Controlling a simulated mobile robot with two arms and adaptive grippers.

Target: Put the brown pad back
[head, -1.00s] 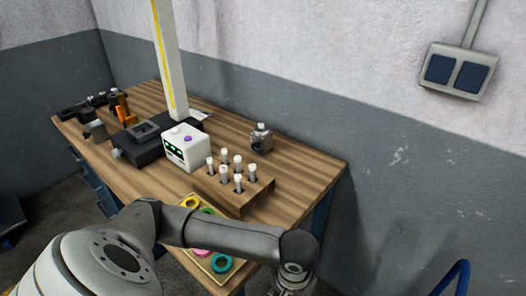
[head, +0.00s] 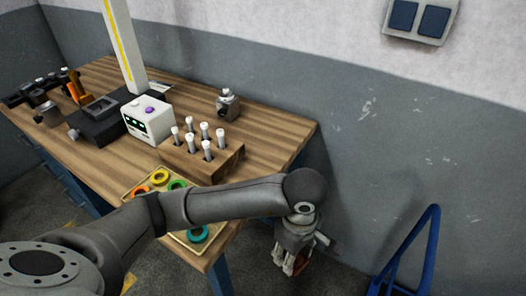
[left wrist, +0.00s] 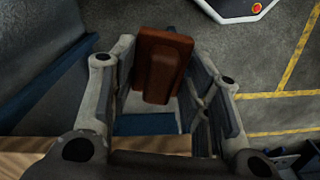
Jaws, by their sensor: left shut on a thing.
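The brown pad (left wrist: 160,65) is a reddish-brown block between the fingers of my left gripper (left wrist: 170,95) in the left wrist view. The gripper is shut on it. In the head view my left gripper (head: 289,262) hangs past the right end of the workbench, over the floor. Only a small brown piece of the pad (head: 303,263) shows there, behind the fingers. My right gripper is in neither view.
The wooden workbench (head: 268,150) carries a wooden block (head: 222,166) with several white-topped pins, a white box (head: 146,118) with a green display and a tray (head: 132,190) of coloured rings. A blue frame (head: 412,250) stands on the floor at right.

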